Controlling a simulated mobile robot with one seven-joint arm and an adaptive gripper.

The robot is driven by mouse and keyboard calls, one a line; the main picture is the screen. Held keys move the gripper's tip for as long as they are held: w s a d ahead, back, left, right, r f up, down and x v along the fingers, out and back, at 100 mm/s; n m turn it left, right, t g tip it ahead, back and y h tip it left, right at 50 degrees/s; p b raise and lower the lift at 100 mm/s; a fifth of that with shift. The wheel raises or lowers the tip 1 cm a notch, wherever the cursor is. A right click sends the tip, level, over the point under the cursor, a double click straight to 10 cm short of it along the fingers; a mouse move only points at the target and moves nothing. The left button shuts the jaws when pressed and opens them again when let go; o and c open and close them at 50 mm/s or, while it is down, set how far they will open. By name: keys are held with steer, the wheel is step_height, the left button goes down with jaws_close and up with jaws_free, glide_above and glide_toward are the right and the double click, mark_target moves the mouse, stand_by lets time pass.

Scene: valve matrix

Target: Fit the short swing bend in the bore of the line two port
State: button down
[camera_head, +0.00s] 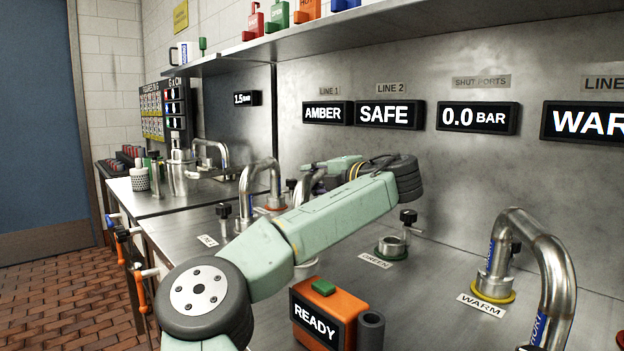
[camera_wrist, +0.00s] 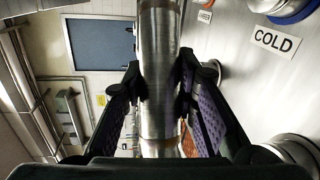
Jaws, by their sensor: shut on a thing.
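My gripper (camera_wrist: 160,105) is shut on a shiny steel pipe (camera_wrist: 158,50), with a finger pad on each side. In the head view my forearm hides most of the gripper, and part of a curved steel pipe (camera_head: 308,183) shows behind it. I read no label on the held pipe and cannot tell whether its end is in a bore. Another steel bend (camera_head: 548,255) stands at the right, one foot in a yellow-ringed port, with a blue label apparently ending in "ORT". The LINE 2 sign (camera_head: 391,88) is on the back panel; I cannot identify its port.
An open green-ringed port (camera_head: 391,247) is beside the GREEN label. A further bend (camera_head: 258,180) stands at the left. An orange READY box (camera_head: 328,312) sits in front. The wrist view shows a COLD label (camera_wrist: 277,41) near a blue-ringed port (camera_wrist: 290,12). A shelf overhangs the bench.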

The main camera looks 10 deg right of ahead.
steer(key=shift+f, duration=0.1)
steer(key=c, duration=1.2)
jaws_free()
steer(key=v, duration=1.2)
step_height(320, 180, up, 8)
steer(key=p, duration=0.5)
